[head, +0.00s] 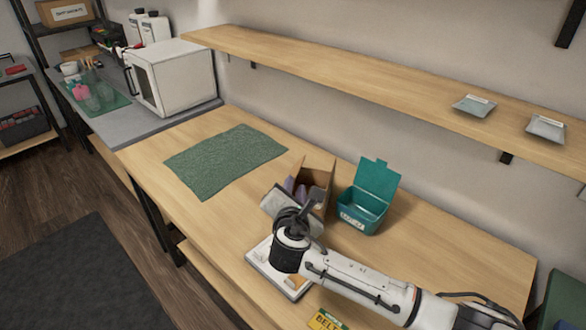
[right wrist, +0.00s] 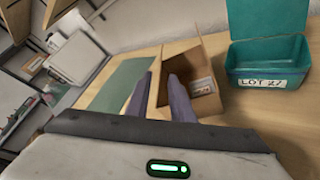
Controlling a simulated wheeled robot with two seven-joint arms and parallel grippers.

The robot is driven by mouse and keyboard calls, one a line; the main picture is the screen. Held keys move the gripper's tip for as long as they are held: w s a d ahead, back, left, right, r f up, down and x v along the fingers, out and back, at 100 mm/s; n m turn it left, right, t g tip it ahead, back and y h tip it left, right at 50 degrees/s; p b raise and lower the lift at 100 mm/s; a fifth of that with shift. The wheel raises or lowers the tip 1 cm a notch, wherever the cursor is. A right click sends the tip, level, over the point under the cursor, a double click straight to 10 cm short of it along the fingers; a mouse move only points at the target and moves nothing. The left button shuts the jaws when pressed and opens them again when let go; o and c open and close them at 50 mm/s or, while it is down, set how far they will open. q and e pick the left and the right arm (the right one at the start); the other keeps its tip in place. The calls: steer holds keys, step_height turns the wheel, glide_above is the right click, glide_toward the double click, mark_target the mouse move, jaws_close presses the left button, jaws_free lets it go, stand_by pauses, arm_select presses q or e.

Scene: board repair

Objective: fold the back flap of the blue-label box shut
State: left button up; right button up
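An open cardboard box (head: 322,176) stands on the workbench, just beyond my right gripper. In the right wrist view the box (right wrist: 206,55) has raised flaps, and a small label (right wrist: 202,86) with a bluish part shows on it. My right gripper (head: 293,184) is at the box's near left side; its two purple-grey fingers (right wrist: 161,80) are apart with nothing seen between them. The right fingertip overlaps the box in the picture; I cannot tell whether it touches. The gripper hides part of the box in the head view. My left gripper is not in view.
A teal bin (head: 362,211) with its lid up and a "LOT" label stands close right of the box. A green mat (head: 225,160) lies to the left. A pale tray (head: 262,266) and a yellow card (head: 327,320) lie in front. A shelf (head: 370,82) runs above the back.

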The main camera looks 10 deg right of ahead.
mark_target(296, 175)
steer(key=b+x, duration=0.1)
steer(key=x, duration=0.7)
steer(key=shift+w, duration=0.15)
steer(key=shift+d, duration=0.1)
jaws_close()
